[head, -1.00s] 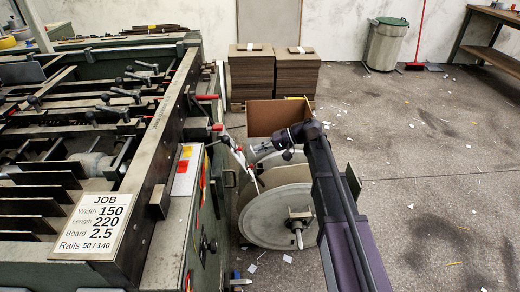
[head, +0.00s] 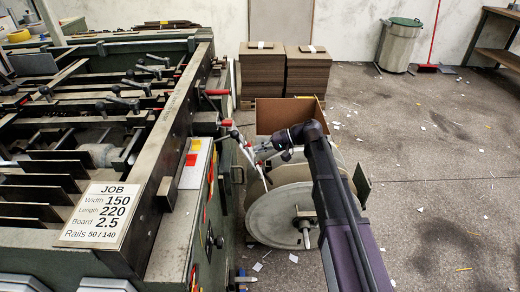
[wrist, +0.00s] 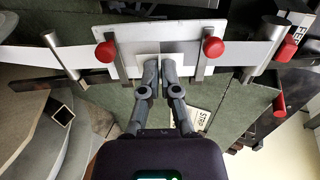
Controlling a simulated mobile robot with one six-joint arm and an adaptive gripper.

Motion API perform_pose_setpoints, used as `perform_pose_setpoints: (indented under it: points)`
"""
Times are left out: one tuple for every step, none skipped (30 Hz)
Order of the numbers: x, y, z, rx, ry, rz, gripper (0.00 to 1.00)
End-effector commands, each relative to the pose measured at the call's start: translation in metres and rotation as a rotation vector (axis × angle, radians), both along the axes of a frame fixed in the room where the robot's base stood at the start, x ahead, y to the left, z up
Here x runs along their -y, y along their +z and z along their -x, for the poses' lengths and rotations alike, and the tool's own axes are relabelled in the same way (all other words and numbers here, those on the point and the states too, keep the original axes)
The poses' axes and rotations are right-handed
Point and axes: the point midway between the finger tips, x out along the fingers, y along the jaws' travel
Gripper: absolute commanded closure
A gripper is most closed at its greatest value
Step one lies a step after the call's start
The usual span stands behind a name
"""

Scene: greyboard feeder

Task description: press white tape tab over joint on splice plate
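The splice plate (wrist: 122,32) is a pale flat plate across the top of the wrist view, with a white strip (wrist: 25,57) running along it to both sides. A small pale patch, perhaps the tape tab (wrist: 145,59), shows at the fingertips. The fingers hide part of it, and the joint cannot be made out. My gripper (wrist: 159,68) has its fingertips together at the plate's middle, with nothing clearly held. Whether they touch the plate cannot be told. In the head view my gripper (head: 262,152) is at the machine's right side, beside the small pale plate (head: 243,146).
Red knobs (wrist: 213,47) on metal bars flank the fingers, and a metal post (wrist: 60,55) stands at the left. In the head view a large reel (head: 282,214) sits below my arm. Board stacks (head: 262,70) stand behind; the floor at right is mostly clear.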

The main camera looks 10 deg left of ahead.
Motion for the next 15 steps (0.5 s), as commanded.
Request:
perform_pose_setpoints:
  points:
    - [-0.0016,-0.0014,0.0004,0.000,0.000,0.000,1.00]
    - [-0.0023,-0.0018,0.0006,0.000,0.000,0.000,1.00]
    - [-0.0032,-0.0021,0.0008,0.000,0.000,0.000,1.00]
    - [-0.0038,-0.0024,0.0010,0.000,0.000,0.000,1.00]
    - [-0.0045,-0.0027,0.0012,0.000,0.000,0.000,1.00]
    - [-0.0051,-0.0029,0.0014,0.000,0.000,0.000,1.00]
    - [-0.0055,-0.0031,0.0015,0.000,0.000,0.000,1.00]
    - [-0.0060,-0.0032,0.0017,0.000,0.000,0.000,1.00]
    - [-0.0064,-0.0034,0.0017,0.000,0.000,0.000,1.00]
    - [-0.0068,-0.0034,0.0019,0.000,0.000,0.000,1.00]
    - [-0.0069,-0.0035,0.0019,0.000,0.000,0.000,1.00]
    - [-0.0072,-0.0035,0.0020,0.000,0.000,0.000,1.00]
    - [-0.0073,-0.0036,0.0020,0.000,0.000,0.000,1.00]
    - [-0.0075,-0.0035,0.0020,0.000,0.000,0.000,1.00]
    - [-0.0075,-0.0036,0.0021,0.000,0.000,0.000,1.00]
